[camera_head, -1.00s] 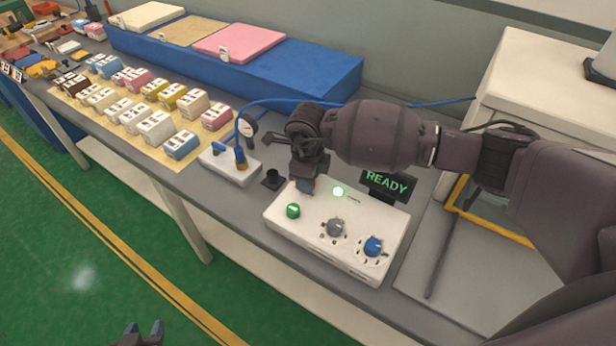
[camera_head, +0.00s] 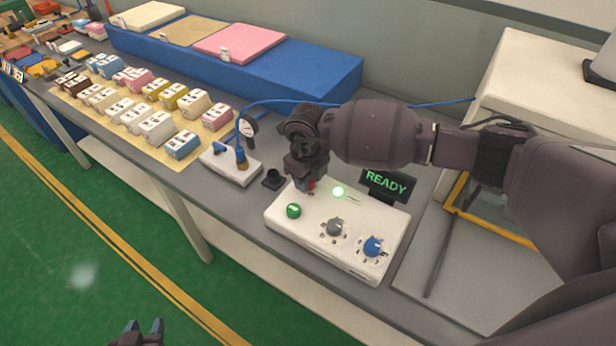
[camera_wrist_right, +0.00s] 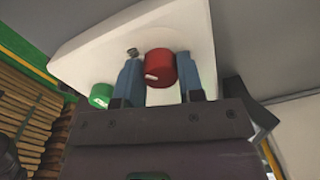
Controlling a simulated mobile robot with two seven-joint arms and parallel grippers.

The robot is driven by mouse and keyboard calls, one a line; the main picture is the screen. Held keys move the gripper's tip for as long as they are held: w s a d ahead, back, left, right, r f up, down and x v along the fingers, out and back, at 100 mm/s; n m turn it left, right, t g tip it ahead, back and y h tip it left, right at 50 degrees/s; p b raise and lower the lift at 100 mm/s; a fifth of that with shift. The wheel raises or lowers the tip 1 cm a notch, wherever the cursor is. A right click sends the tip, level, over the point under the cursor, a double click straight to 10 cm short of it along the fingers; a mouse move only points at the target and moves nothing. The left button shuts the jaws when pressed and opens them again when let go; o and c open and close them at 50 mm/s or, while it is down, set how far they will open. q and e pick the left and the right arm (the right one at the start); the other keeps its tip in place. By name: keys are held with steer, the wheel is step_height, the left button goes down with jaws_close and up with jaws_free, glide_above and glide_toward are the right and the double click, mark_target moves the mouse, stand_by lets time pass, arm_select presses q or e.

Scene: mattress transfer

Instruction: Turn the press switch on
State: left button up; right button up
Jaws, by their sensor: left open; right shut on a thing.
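The white control box (camera_head: 335,258) stands on the bench with a green knob (camera_head: 293,211), a grey knob (camera_head: 334,228) and a blue knob (camera_head: 372,246). A round green lamp (camera_head: 338,191) is lit, and the display (camera_head: 387,185) reads READY. My right gripper (camera_head: 308,187) is at the box's back left corner. In the right wrist view its two blue fingers (camera_wrist_right: 159,72) are shut on a red knob (camera_wrist_right: 160,66); the green knob (camera_wrist_right: 101,95) is beside them. The red knob is mostly hidden in the head view. My left gripper (camera_head: 140,331) is open and empty, above the green floor.
A white gauge unit (camera_head: 228,166) with a blue hose stands left of the box. Several small colored blocks (camera_head: 155,126) lie on a yellow mat. A long blue platform (camera_head: 300,86) carries colored pads behind. A yellow-edged frame (camera_head: 505,230) stands at right.

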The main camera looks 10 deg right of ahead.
steer(key=o, duration=0.9)
steer(key=shift+r, duration=0.1)
steer(key=r, duration=1)
steer(key=shift+s+a+r, duration=0.1)
steer(key=shift+a+r, duration=0.1)
steer(key=shift+r, duration=0.15)
